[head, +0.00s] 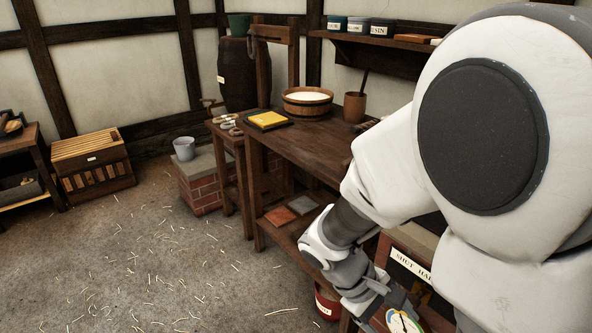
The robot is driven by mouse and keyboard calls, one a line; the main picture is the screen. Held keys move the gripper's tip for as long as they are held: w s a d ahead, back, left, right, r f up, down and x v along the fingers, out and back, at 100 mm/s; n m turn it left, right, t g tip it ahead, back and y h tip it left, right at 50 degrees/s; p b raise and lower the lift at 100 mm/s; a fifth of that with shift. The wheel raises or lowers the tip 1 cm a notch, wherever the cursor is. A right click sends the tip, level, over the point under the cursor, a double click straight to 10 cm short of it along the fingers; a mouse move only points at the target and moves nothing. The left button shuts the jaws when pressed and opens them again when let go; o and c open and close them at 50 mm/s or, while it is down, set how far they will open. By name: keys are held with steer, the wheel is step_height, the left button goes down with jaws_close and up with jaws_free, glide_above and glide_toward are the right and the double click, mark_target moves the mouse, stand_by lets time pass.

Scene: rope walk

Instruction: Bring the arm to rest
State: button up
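My white and grey arm fills the right side of the head view and bends down in front of the wooden workbench (318,142). My gripper (392,303) is low near the bottom edge, beside a round dial with colored marks (403,321). Its fingers are small and partly cut off by the arm and the picture edge, so I cannot tell whether they are open or whether they hold anything. The arm hides the right part of the bench.
A labelled case (411,268) and a red can (327,303) stand close to my gripper. A wall shelf (385,40) holds tins. The straw-strewn floor (170,255) at left is open.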

steer(key=s+a+r+m+t+y+p, duration=0.1)
steer(key=r+p, duration=0.4)
steer(key=r, duration=0.5)
steer(key=s+a+r+m+t+y+p, duration=0.1)
steer(key=s+r+m+t+y+p, duration=0.1)
steer(key=r, duration=0.8)
steer(key=s+a+r+m+t+y+p, duration=0.1)
steer(key=r+m+t+y+p, duration=0.2)
steer(key=r+p, duration=0.4)
step_height(320, 180, up, 4)
steer(key=shift+s+a+f+m+t+y+p, duration=0.25)
steer(key=shift+s+a+m+t+y+p, duration=0.1)
steer(key=shift+t+y, duration=0.25)
stand_by(0.3)
